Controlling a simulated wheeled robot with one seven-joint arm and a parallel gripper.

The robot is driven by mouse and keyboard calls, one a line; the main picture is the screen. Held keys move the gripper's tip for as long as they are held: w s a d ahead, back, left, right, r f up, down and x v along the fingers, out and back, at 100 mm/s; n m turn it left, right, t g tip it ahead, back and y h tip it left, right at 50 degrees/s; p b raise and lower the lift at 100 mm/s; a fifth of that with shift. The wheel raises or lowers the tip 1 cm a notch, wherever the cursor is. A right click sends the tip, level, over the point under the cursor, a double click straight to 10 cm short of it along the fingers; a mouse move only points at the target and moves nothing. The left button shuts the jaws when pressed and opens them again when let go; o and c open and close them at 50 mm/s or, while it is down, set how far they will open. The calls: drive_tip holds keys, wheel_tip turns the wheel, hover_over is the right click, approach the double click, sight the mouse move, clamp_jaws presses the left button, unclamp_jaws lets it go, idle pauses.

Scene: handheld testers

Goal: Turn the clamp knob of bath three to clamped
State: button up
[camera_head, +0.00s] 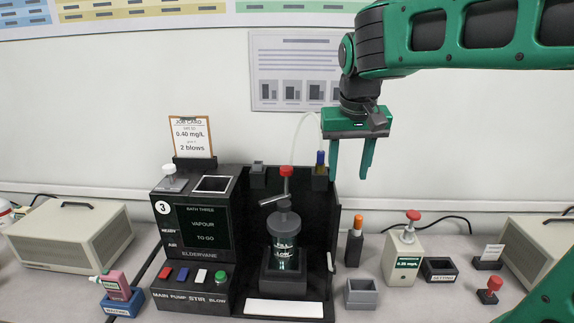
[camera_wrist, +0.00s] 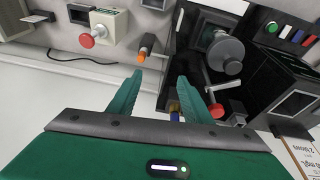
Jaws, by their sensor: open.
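Bath three (camera_head: 210,180) is a black unit marked 3, with a dark screen reading "BATH THREE VAPOUR TO GO". A glass vessel with a grey lid (camera_head: 284,222) stands in its right bay. Above the lid is a red knob (camera_head: 286,171) beside a grey bar (camera_head: 273,201); it looks like the clamp knob, but no clamp marking is readable. In the wrist view the red knob (camera_wrist: 217,111) sits right of my fingers. My gripper (camera_head: 349,176) is open and empty, pointing down, above and right of the bay, apart from the knob. Its fingertips also show in the wrist view (camera_wrist: 160,76).
A blue-topped piece (camera_head: 320,160) stands at the bay's back right corner, close below my fingers. An orange-topped holder (camera_head: 355,240), a red-knobbed tester (camera_head: 403,255) and a grey open box (camera_head: 361,293) stand right. Several coloured buttons line the unit's front left.

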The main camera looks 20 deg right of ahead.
drive_tip(key=n+t, duration=0.1)
approach(287, 167)
drive_tip(key=s+r, duration=0.2)
drive_tip(key=shift+t+y, duration=0.3)
drive_tip(key=x, duration=1.1)
drive_tip(key=shift+w+r, duration=0.1)
drive_tip(key=shift+w, duration=0.05)
drive_tip(key=shift+c, duration=0.3)
